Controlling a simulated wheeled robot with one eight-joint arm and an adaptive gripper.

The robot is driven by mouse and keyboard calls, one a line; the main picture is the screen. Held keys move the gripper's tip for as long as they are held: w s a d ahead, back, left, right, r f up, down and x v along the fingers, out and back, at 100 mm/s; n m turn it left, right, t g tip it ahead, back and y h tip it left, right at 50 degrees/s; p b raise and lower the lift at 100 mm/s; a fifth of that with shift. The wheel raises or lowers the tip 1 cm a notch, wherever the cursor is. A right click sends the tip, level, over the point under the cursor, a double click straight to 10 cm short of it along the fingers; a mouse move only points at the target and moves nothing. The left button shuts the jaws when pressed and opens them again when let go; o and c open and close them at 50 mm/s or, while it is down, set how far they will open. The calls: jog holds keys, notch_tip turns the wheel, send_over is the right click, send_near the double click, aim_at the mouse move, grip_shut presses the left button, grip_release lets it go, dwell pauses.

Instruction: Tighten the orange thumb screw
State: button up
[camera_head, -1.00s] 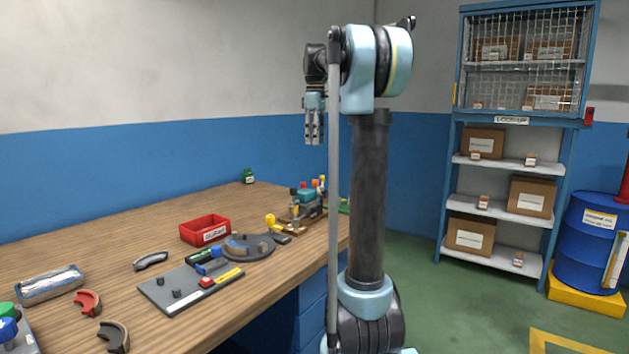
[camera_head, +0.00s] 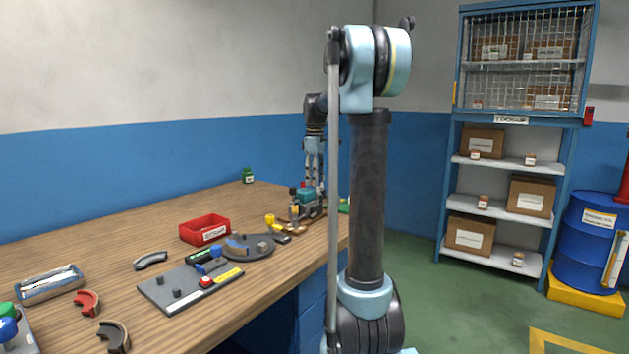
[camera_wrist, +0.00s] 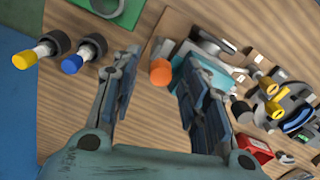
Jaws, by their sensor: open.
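In the head view my gripper (camera_head: 314,184) points down, low over the fixture with the teal block (camera_head: 306,196) at the bench's far right. The orange screw is not clear there, with my fingers and arm in front.
Yellow (camera_wrist: 24,59) and blue (camera_wrist: 72,64) capped pieces lie left of the fingers in the wrist view. A red bin (camera_head: 205,230), a grey round fixture (camera_head: 248,247) and a grey plate (camera_head: 178,292) stand nearer on the bench (camera_head: 100,240). The bench's back left is clear.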

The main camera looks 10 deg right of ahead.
jog(key=shift+f, duration=0.15)
jog(key=shift+c, duration=0.2)
grip_shut()
